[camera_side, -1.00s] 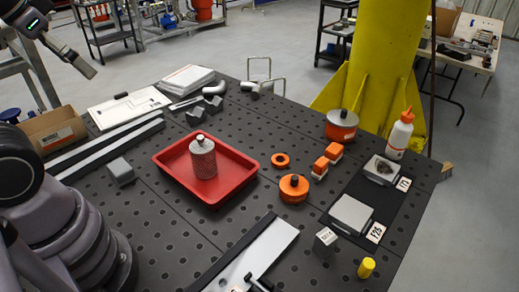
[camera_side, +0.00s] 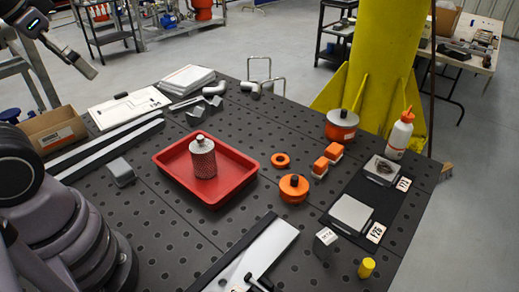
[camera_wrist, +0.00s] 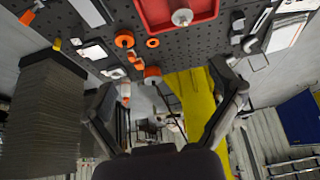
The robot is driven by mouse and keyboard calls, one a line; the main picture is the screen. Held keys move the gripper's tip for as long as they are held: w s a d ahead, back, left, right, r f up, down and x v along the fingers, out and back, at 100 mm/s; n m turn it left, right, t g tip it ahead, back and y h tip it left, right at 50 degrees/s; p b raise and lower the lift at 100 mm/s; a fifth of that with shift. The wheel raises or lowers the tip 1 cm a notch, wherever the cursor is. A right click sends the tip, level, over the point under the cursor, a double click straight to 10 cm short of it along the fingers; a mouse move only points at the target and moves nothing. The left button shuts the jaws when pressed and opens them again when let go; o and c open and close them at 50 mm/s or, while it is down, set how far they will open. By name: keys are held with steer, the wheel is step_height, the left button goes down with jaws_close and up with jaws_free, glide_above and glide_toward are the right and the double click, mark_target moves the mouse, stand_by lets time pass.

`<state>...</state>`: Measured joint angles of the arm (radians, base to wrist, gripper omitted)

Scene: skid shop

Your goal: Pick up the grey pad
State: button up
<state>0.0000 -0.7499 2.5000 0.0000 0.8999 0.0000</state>
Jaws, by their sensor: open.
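A plain grey square pad (camera_side: 351,213) lies on a black mat (camera_side: 357,190) at the table's right side, beside a small number card. It also shows in the wrist view (camera_wrist: 92,51). A second light grey square (camera_side: 380,171) with a dark patch on top lies farther back on the same mat. A smaller grey block (camera_side: 120,172) sits at the table's left. My gripper (camera_wrist: 164,82) is open and empty in the wrist view, well away from these things. In the side view only part of it shows at the upper left.
A red tray (camera_side: 238,191) holding a knurled metal cylinder (camera_side: 203,157) is mid-table. A yellow column (camera_side: 383,60) rises behind the table.

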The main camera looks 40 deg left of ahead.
steer(key=shift+f, duration=0.1)
steer(key=m+g+y, duration=0.5)
steer(key=m+y, duration=1.3)
glide_above(125, 173)
steer(key=d, duration=0.5)
step_height(125, 173, down, 31)
steer(key=f, duration=0.5)
steer(key=a+f, duration=0.1)
steer(key=f, duration=0.2)
steer(key=shift+s+f, duration=0.1)
steer(key=shift+s, duration=0.1)
steer(key=shift+m, duration=0.3)
steer(key=shift+w+a, duration=0.2)
steer(key=shift+a, duration=3.05)
steer(key=shift+c, duration=0.4)
